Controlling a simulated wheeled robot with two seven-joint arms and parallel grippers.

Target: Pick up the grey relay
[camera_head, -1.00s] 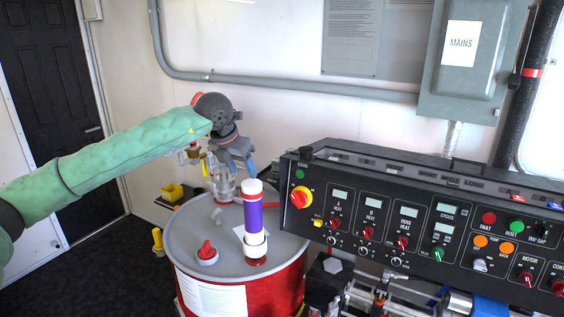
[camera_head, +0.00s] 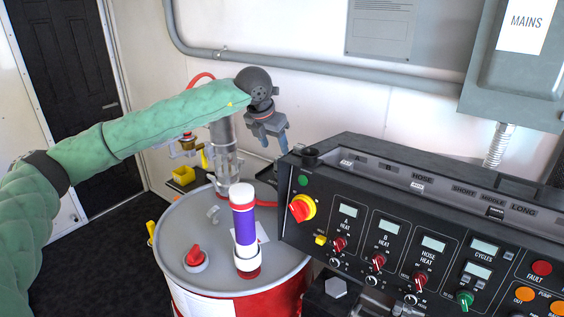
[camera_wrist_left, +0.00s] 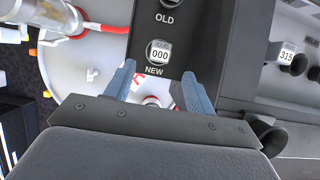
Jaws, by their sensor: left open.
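A small grey-white piece marked 000 (camera_wrist_left: 158,52), which looks like a relay, sits at the place labelled NEW on a black panel (camera_wrist_left: 172,22) in the left wrist view. A similar piece marked 315 (camera_wrist_left: 287,55) stands further right; I cannot tell for certain which is the grey relay. My left gripper (camera_wrist_left: 158,82) is open and empty, its blue fingertips on either side of the 000 piece in the picture, apart from it. In the head view the left gripper (camera_head: 269,135) hangs above the console's far left end, fingers downward. My right gripper does not show.
The black control console (camera_head: 400,230) fills the right. A drum (camera_head: 205,230) bears a purple-banded cylinder (camera_head: 244,228), a red-handled cap (camera_head: 195,257) and a metal pump (camera_head: 224,150). The grey MAINS box (camera_head: 515,65) hangs on the wall. Open air surrounds my left gripper.

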